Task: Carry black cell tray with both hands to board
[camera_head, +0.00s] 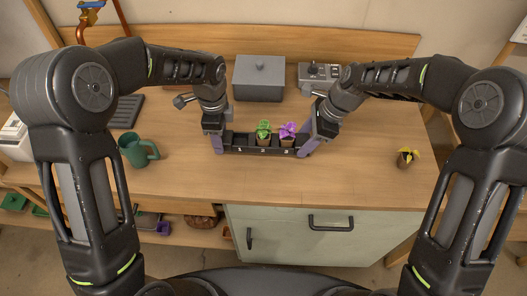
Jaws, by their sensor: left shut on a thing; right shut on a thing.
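The black cell tray (241,149) lies level across the middle of the wooden counter, with numbers on its front cells. A potted green plant (263,132) sits in its middle cell and a potted purple plant (287,132) in its right cell; its left cell looks empty. My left gripper (217,143) is shut on the tray's left end. My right gripper (307,144) is shut on its right end. I cannot tell whether the tray touches the counter. I cannot make out a board with certainty.
A grey lidded box (259,80) and a control unit (318,73) stand behind the tray. A green watering can (137,150) is at the left. A small pot with a yellow plant (407,157) is at the right. The counter in front of the tray is clear.

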